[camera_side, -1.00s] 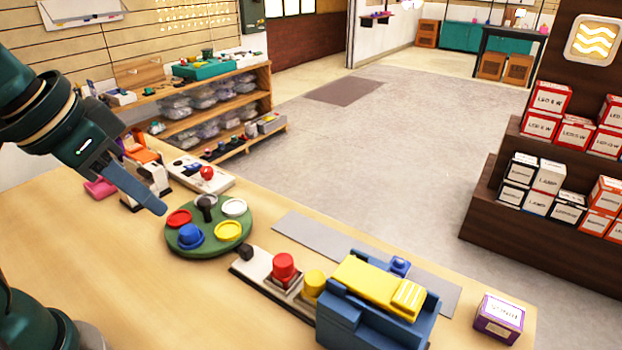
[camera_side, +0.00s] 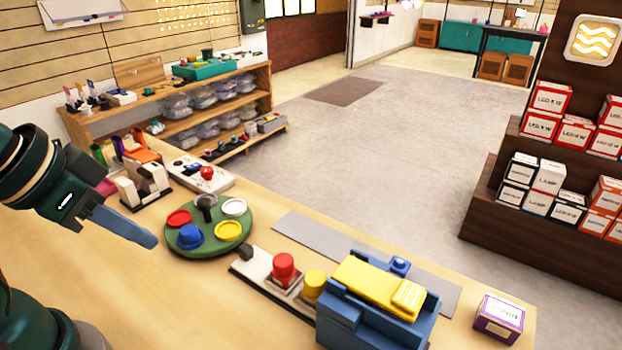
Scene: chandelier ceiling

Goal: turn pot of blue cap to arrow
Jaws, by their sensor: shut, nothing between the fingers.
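A round green turntable (camera_side: 207,249) lies on the wooden bench. It carries a blue cap (camera_side: 190,237) at its front left, a red disc (camera_side: 178,218) at the back left, a white disc (camera_side: 234,207) at the back right and a yellow disc (camera_side: 228,231) at the front right. A dark upright piece (camera_side: 206,203) stands at its back edge. I cannot make out an arrow. My gripper (camera_side: 152,242) is shut and empty, left of the turntable, its tip pointing toward the blue cap and apart from it in the picture.
A cream panel with a red button (camera_side: 206,173) and a cream fixture (camera_side: 143,186) stand behind. At the right are a red-capped block (camera_side: 284,267), a yellow cylinder (camera_side: 314,285) and a blue-and-yellow box (camera_side: 380,300).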

